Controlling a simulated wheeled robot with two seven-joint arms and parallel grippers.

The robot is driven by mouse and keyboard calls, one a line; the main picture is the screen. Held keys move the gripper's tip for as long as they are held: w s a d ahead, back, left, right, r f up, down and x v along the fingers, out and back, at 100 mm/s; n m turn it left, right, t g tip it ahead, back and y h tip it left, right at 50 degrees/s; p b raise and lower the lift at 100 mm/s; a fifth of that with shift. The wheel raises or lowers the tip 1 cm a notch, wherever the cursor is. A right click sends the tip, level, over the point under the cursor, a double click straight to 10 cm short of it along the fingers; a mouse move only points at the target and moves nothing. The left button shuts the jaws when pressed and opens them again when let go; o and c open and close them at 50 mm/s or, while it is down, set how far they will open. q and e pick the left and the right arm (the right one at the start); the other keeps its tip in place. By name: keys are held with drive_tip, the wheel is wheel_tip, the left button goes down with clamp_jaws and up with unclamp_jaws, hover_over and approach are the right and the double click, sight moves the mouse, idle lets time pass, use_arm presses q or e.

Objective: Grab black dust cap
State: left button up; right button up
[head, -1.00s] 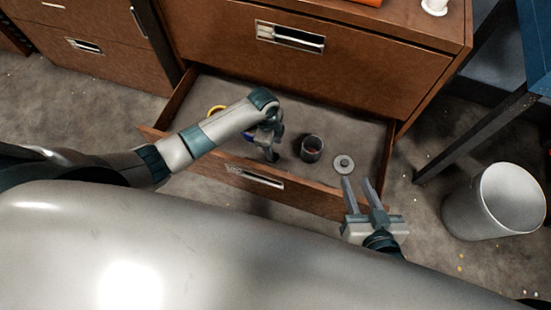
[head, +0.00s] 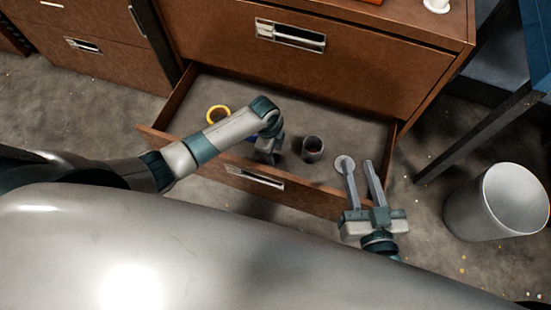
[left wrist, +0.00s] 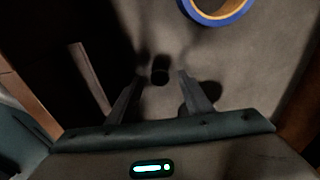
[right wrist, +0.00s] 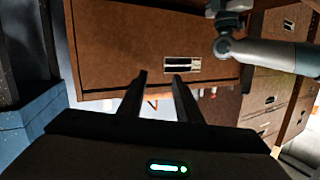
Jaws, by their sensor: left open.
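A small black cylinder that looks like the dust cap (left wrist: 160,70) lies on the drawer floor in the left wrist view. My left gripper (left wrist: 158,82) is open, with its fingers on either side of the cap in that view; I cannot tell how far above it they are. In the head view my left gripper (head: 268,153) points down into the open drawer, and the cap is not visible there. My right gripper (head: 359,168) is open and empty over the drawer's front right corner.
The drawer (head: 330,203) also holds a yellow ring (head: 218,107), a dark cup (head: 312,149), a grey disc (head: 340,162) near my right finger, and a blue tape roll (left wrist: 222,20). The drawer front stands close to both arms. A grey bin (head: 495,202) stands at right.

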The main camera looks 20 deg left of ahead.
sight(276, 158)
use_arm(q)
drive_tip(key=shift+d+f, duration=0.15)
drive_tip(key=shift+f, duration=0.95)
use_arm(e)
drive_tip(key=r, duration=0.1)
drive_tip(key=t, duration=0.1)
drive_tip(key=r, duration=0.1)
drive_tip(key=shift+w+a+r+y, duration=0.1)
drive_tip(key=shift+a+r+y, duration=0.2)
drive_tip(key=shift+r, duration=0.05)
use_arm(q)
drive_tip(key=shift+c, duration=0.7)
drive_tip(key=c, duration=0.9)
